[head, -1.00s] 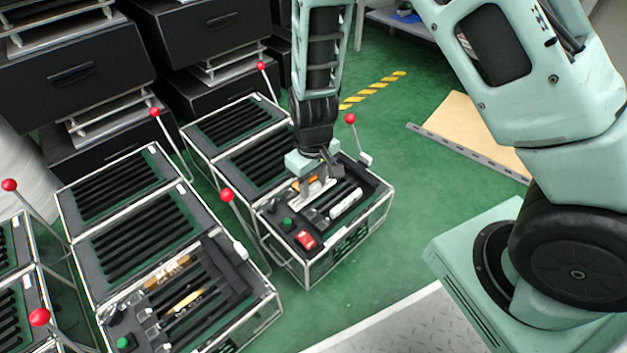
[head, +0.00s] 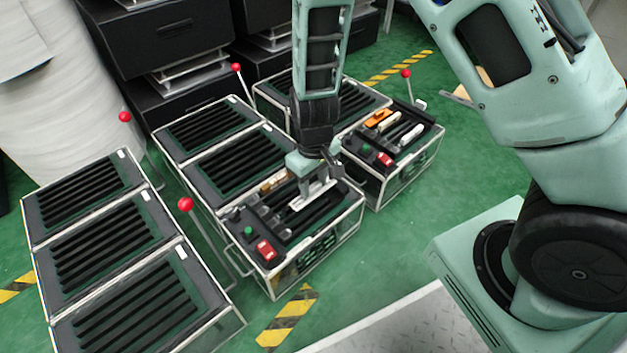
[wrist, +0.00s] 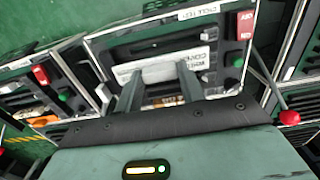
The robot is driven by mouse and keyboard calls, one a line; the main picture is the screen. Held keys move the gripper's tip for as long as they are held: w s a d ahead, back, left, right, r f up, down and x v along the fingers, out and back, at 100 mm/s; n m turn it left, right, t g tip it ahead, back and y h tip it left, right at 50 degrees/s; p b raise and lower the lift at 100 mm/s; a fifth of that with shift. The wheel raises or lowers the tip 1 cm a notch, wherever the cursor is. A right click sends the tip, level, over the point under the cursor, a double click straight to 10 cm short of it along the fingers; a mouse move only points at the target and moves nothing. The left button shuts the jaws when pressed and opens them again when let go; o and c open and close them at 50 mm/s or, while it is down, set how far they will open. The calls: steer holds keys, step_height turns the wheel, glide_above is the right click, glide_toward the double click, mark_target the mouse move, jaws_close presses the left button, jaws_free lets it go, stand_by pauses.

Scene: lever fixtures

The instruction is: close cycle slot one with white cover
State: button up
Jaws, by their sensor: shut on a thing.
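My gripper (head: 312,190) is over the front section of the middle box (head: 330,235), shut on a white cover (head: 314,196). In the wrist view the white cover (wrist: 205,62), with dark lettering, sits at my gripper's fingertips (wrist: 160,78), over the dark slots. I cannot tell whether it touches a slot. The box has a green button (head: 248,230) and a red switch (head: 265,250). A tan piece (head: 270,186) lies left of my gripper. The slot one marking is not readable.
A similar box (head: 405,165) at the right holds an orange piece (head: 378,118) and white pieces (head: 411,135). A slotted box (head: 125,250) stands at the left. A red-knobbed lever (head: 186,205) rises between the left and middle boxes.

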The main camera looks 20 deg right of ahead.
mark_target(312, 194)
steer(key=shift+s+a, duration=0.15)
steer(key=shift+a, duration=0.25)
steer(key=shift+f+b, duration=1.5)
steer(key=shift+f, duration=1.4)
steer(key=shift+p, duration=0.95)
steer(key=shift+f+b, duration=0.65)
steer(key=shift+f, duration=0.5)
steer(key=o, duration=1)
